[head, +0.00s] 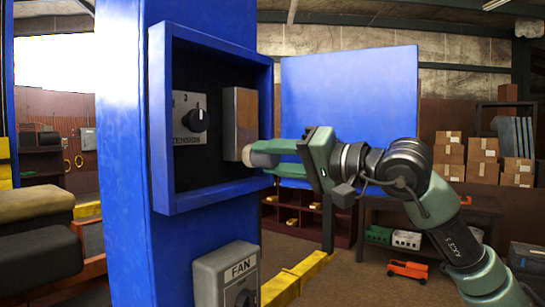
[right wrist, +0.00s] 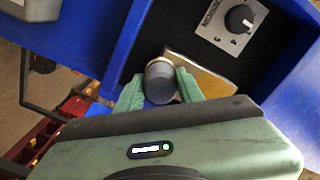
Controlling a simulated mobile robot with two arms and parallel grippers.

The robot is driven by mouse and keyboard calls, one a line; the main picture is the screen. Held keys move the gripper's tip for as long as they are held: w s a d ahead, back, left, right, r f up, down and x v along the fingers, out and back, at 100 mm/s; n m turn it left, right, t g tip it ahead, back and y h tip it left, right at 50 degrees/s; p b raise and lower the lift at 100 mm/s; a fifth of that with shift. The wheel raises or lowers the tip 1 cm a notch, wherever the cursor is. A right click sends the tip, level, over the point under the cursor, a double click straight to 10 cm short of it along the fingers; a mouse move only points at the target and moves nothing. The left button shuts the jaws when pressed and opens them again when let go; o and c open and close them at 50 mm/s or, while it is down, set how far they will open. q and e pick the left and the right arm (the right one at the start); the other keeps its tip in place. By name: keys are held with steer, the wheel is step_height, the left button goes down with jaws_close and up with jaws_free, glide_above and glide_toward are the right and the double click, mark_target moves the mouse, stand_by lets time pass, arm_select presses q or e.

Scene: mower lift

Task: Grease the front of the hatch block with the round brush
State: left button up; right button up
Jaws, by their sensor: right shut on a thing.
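The hatch block (head: 240,122) is a brownish metal block inside the open blue hatch box (head: 160,110), at its right side. It also shows in the right wrist view (right wrist: 208,72), behind the brush. My right gripper (head: 275,158) is shut on the round brush, at the hatch opening. The brush shows as a grey cylinder between the green fingers in the right wrist view (right wrist: 160,82). Its pale round end (head: 247,156) shows at the block's lower right edge in the head view; I cannot tell whether it touches. The fingers hide part of the brush. My left gripper is not in view.
A tension dial (head: 192,120) sits left of the block inside the box. The blue hatch door (head: 350,95) stands open at the right, behind my right gripper. A grey FAN switch box (head: 226,278) is below on the blue post (head: 125,180).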

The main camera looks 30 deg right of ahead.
steer(key=shift+f, duration=0.5)
steer(key=shift+r, duration=0.1)
steer(key=shift+s+d+b, duration=0.3)
steer(key=shift+s+b, duration=0.25)
steer(key=shift+s, duration=0.1)
steer(key=b+v, duration=0.1)
steer(key=v, duration=0.3)
steer(key=shift+b, duration=0.4)
steer(key=shift+s+d, duration=0.1)
steer(key=shift+s, duration=0.2)
